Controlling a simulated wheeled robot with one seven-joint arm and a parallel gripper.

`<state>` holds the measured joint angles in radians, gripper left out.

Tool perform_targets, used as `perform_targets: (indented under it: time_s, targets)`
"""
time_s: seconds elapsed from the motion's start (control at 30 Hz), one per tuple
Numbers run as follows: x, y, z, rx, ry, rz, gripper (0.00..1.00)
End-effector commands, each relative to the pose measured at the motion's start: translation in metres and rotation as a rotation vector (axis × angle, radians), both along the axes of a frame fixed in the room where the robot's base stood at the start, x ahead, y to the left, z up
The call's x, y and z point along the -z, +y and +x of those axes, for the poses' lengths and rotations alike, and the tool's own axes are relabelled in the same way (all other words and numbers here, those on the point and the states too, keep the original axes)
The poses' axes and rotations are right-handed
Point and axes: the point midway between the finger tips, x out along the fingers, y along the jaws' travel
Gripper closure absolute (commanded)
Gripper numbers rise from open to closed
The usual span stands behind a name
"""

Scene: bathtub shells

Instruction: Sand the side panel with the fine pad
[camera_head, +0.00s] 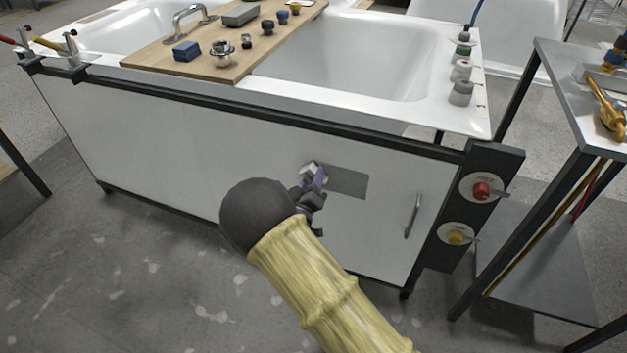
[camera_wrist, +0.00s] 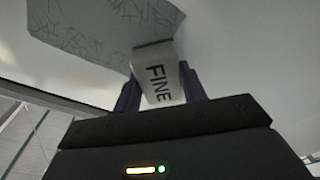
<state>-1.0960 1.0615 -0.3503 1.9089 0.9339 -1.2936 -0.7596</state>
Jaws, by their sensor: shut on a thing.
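The white side panel (camera_head: 180,150) runs along the front of the tub, with a grey patch (camera_head: 347,182) right of its middle. In the wrist view the patch (camera_wrist: 80,30) shows scratch-like marks. My gripper (camera_head: 312,180) is at the panel, at the left end of the patch. It is shut on the fine pad (camera_wrist: 158,75), a pale block lettered FINE, between its two dark fingers. The pad's far end overlaps the edge of the patch in the wrist view. I cannot tell whether the pad touches the panel. My arm hides part of the panel's lower edge.
A wooden board (camera_head: 215,50) across the tub holds a blue block (camera_head: 186,51), a tap and several small fittings. A handle (camera_head: 412,216) and a black plate with red (camera_head: 481,190) and yellow knobs are on the right. A metal side table (camera_head: 590,85) stands further right.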

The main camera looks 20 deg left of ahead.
Motion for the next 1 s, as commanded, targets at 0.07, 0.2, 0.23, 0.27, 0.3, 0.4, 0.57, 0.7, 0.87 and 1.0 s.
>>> perform_targets:
  time_s: [0.07,0.2,0.23,0.27,0.3,0.4,0.57,0.7,0.87,1.0]
  targets:
    - [-0.012,-0.002,0.002,0.004,-0.010,0.000,0.80]
    - [-0.011,-0.003,0.002,0.006,-0.009,0.000,0.80]
    - [-0.011,-0.003,0.002,0.007,-0.010,0.000,0.80]
    - [-0.011,-0.003,0.002,0.008,-0.009,0.000,0.80]
    - [-0.010,-0.003,0.001,0.008,-0.009,0.000,0.80]
    - [-0.010,-0.004,0.001,0.009,-0.008,-0.001,0.80]
    - [-0.010,-0.012,0.001,0.012,-0.006,-0.003,0.80]
    - [-0.010,-0.022,-0.001,0.011,-0.005,-0.004,0.80]
    - [-0.009,-0.033,-0.003,0.011,-0.004,-0.003,0.80]
    - [-0.008,-0.039,-0.004,0.009,-0.004,-0.003,0.80]
